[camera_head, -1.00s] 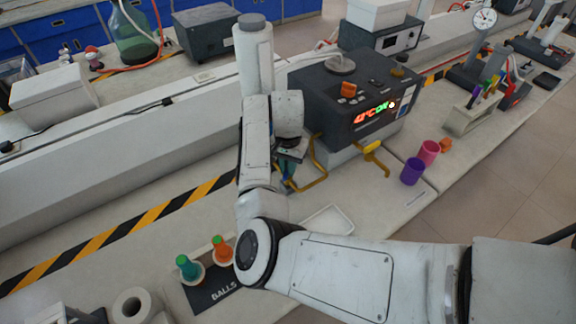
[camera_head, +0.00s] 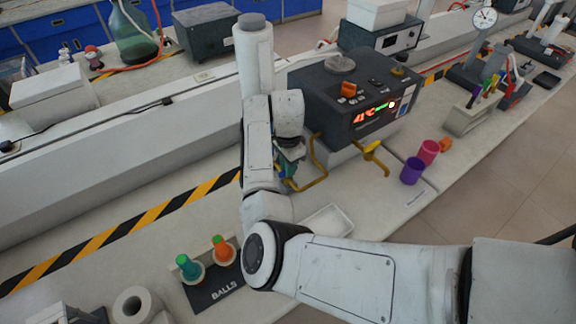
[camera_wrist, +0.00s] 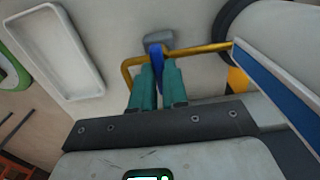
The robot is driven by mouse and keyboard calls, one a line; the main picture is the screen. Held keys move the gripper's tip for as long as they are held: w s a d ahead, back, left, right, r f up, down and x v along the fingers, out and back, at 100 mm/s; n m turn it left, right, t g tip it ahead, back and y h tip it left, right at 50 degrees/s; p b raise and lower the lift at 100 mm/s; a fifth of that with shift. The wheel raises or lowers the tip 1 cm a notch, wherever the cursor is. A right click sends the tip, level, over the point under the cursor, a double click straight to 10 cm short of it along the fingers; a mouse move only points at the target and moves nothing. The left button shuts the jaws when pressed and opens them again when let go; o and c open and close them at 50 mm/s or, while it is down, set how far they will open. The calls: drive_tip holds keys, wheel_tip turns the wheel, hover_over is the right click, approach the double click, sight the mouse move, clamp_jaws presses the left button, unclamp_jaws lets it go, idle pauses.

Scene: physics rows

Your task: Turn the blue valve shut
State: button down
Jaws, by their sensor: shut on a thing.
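The blue valve (camera_wrist: 156,55) shows in the wrist view as a narrow blue handle on a yellow pipe (camera_wrist: 205,48). My gripper (camera_wrist: 157,78) has teal fingers, one on each side of the blue handle, and is shut on it. In the head view my gripper (camera_head: 287,168) is beside the bent yellow pipe (camera_head: 318,165), left of the dark instrument. There my arm and the gripper hide most of the valve, so its angle is hard to tell.
The dark instrument (camera_head: 358,100) with a lit display stands behind the pipe. A second yellow tap (camera_head: 374,156), a purple cup (camera_head: 412,171) and a pink cup (camera_head: 428,152) are to its right. A white tray (camera_head: 343,213) and two cones on a BALLS plate (camera_head: 222,293) lie nearer.

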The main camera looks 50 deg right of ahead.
idle(0.4)
drive_tip(key=c, duration=1.1)
unclamp_jaws()
drive_tip(key=shift+c, duration=0.2)
wheel_tip(320, 180, up, 11)
drive_tip(key=b, duration=0.1)
drive_tip(key=shift+f, duration=0.1)
